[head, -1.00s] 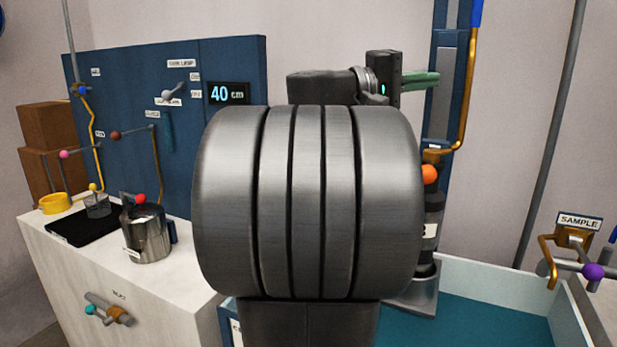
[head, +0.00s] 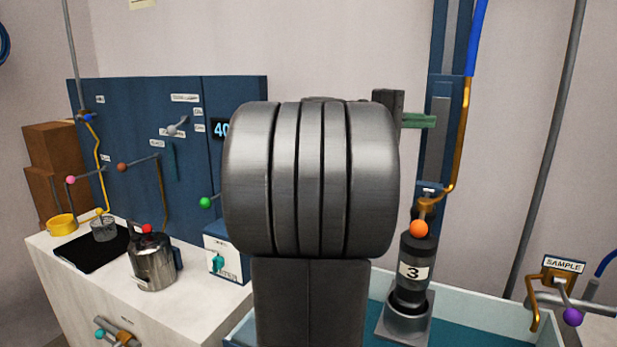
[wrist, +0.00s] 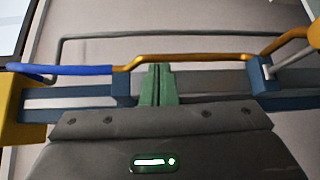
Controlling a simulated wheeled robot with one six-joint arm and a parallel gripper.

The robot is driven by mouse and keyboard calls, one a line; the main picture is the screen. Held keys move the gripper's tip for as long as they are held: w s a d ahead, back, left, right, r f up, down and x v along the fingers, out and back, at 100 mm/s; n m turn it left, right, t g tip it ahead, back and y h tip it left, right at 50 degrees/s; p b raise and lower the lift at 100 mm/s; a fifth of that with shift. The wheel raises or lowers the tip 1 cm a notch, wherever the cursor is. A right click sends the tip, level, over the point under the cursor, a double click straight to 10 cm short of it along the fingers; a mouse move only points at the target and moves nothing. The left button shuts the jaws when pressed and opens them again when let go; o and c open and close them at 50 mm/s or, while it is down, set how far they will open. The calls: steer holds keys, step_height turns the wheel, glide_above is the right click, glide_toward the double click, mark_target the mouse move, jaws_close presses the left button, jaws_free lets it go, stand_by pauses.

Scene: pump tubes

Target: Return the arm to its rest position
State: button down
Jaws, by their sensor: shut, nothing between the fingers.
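My arm's large grey joint (head: 310,180) fills the middle of the head view. My gripper (head: 434,121) shows past it at the right, with green fingers pointing right, in front of the blue column. In the wrist view the green fingers of my gripper (wrist: 158,72) are together with nothing between them. Behind them there run a copper pipe (wrist: 195,57) and a blue tube (wrist: 65,70); contact between fingers and pipe cannot be told. Much of my forearm is hidden behind the grey joint.
A dark cylinder labelled 3 (head: 415,272) stands in a grey holder at the right, below an orange ball (head: 419,228). A SAMPLE valve (head: 564,266) is at far right. At left, a white counter (head: 75,275) holds a metal pot (head: 153,265) before a blue panel (head: 140,185).

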steer(key=shift+w+d+r+p, duration=0.15)
steer(key=shift+w+p, duration=0.15)
steer(key=shift+p, duration=0.25)
